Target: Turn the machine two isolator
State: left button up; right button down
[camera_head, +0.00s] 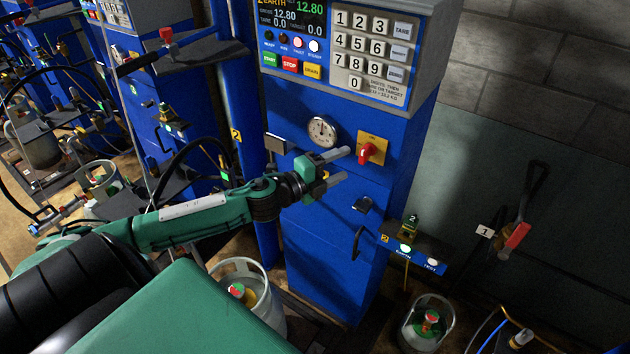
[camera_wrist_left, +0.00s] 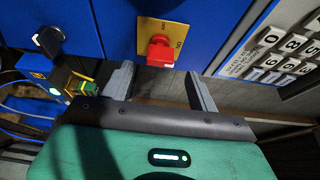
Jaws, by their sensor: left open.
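The machine two isolator is a red rotary knob (camera_head: 367,152) on a yellow plate (camera_head: 375,142), on the front of the blue scale cabinet (camera_head: 330,255). In the left wrist view the red knob (camera_wrist_left: 159,50) and its yellow plate (camera_wrist_left: 163,30) show just beyond my fingers. My left gripper (camera_head: 341,164) is open and empty, a little left of the knob and apart from it. In the left wrist view its two fingers (camera_wrist_left: 160,88) stand wide apart, with the knob lying ahead between them. My right gripper is not in view.
A round gauge (camera_head: 322,131) sits left of the isolator, with a keypad panel (camera_head: 370,60) above. A bracket with lit buttons (camera_head: 415,252) juts out at lower right. Gas cylinders (camera_head: 428,322) stand on the floor. Another lever (camera_head: 518,235) is on the right wall.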

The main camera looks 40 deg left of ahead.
pick_arm(q)
jog(key=b+v, duration=0.2)
jog(key=v, duration=0.4)
jog(key=shift+s, duration=0.2)
jog(key=shift+a, duration=0.1)
dwell(0.5)
